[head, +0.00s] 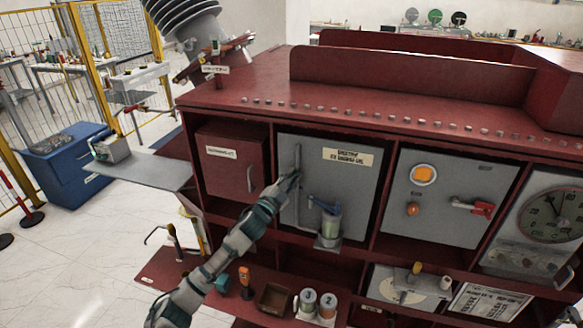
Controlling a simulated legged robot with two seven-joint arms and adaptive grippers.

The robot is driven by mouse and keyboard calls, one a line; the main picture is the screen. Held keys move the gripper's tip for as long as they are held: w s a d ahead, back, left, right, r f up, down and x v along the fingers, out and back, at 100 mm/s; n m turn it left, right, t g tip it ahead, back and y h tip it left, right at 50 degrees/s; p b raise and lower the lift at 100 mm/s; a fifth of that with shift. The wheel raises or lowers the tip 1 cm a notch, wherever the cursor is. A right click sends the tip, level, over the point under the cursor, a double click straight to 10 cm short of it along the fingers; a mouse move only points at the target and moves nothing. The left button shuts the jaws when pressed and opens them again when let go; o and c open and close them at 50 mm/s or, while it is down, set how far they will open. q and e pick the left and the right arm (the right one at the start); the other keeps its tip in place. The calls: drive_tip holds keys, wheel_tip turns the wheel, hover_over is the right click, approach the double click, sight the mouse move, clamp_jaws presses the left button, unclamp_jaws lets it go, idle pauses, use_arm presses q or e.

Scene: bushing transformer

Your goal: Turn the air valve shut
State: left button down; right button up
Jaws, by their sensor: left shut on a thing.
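The grey panel (360,187) with a yellowed label is in the middle of the red cabinet. A vertical grey pipe (297,157) runs down its left side. My left gripper (288,183) is shut at the pipe on what seems to be the air valve; the fingers hide the valve's handle, so I cannot tell its angle. A clear canister (329,226) with greenish contents and a blue fitting (322,204) sits right of my gripper. My right gripper is not in view.
A red-handled lever (481,208) and an orange lamp (423,174) are on the panel to the right. A closed red door (232,160) is to the left. Two numbered cans (317,304) and a small brown box (273,298) stand below. A grey shelf (150,170) juts out left.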

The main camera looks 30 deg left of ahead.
use_arm(q)
drive_tip(key=m+p, duration=0.1)
drive_tip(key=m+g+p, duration=0.1)
drive_tip(key=m+p, duration=0.1)
drive_tip(key=m+h+p, duration=0.1)
drive_tip(key=shift+r+p, duration=0.3)
drive_tip(key=shift+f+m+g+p, duration=0.15)
drive_tip(key=shift+m+g+p, duration=0.4)
drive_tip(key=shift+m, duration=0.55)
drive_tip(key=m, duration=0.1)
drive_tip(key=m+g, duration=0.1)
drive_tip(key=shift+d+f+m+p, duration=0.1)
drive_tip(key=shift+f+m+p, duration=0.2)
drive_tip(key=shift+d+f, duration=0.1)
drive_tip(key=shift+f, duration=0.05)
drive_tip(key=c, duration=1.3)
unclamp_jaws()
drive_tip(key=shift+r, duration=0.2)
